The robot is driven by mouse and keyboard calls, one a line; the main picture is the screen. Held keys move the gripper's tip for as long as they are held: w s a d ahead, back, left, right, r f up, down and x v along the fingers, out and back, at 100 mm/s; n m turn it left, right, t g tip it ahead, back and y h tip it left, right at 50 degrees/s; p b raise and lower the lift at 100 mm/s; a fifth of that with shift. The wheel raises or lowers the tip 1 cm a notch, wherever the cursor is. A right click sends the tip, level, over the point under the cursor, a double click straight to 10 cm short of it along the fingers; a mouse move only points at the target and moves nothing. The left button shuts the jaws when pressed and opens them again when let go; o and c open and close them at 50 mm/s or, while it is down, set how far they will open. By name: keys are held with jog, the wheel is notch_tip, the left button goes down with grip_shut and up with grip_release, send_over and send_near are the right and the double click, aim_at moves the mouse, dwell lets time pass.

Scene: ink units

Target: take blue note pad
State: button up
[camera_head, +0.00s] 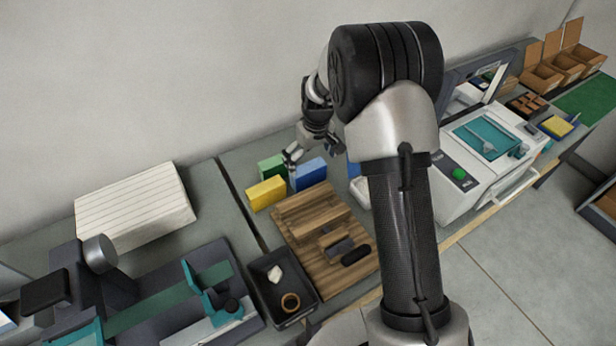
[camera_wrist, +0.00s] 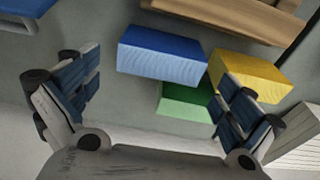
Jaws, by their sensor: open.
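The blue note pad (camera_head: 308,173) stands on the grey bench, beside a yellow pad (camera_head: 266,193) and a green pad (camera_head: 272,166). In the wrist view the blue note pad (camera_wrist: 162,56) lies ahead of my gripper (camera_wrist: 152,98), between the lines of its two fingers but beyond their tips. The yellow pad (camera_wrist: 248,74) and the green pad (camera_wrist: 186,101) are close by, with the right finger overlapping the edges of both. My gripper (camera_head: 310,156) is open and empty, above and behind the pads in the head view. My arm hides part of the bench.
A wooden board (camera_head: 318,232) with dark blocks lies in front of the pads. A black tray (camera_head: 283,288) holds a ring and a white piece. A white slatted block (camera_head: 135,208) stands left, and a white machine (camera_head: 478,160) stands right. The wall is close behind.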

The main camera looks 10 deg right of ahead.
aim_at(308, 168)
jog(key=f, duration=0.1)
jog(key=f+b, duration=0.1)
jog(key=f, duration=0.1)
jog(key=w+f+b, duration=0.1)
jog(key=f, duration=0.1)
jog(key=shift+a+f, duration=0.25)
jog(key=shift+a, duration=0.05)
jog(key=shift+r, duration=0.1)
jog(key=c, duration=0.9)
jog(key=shift+o, duration=0.2)
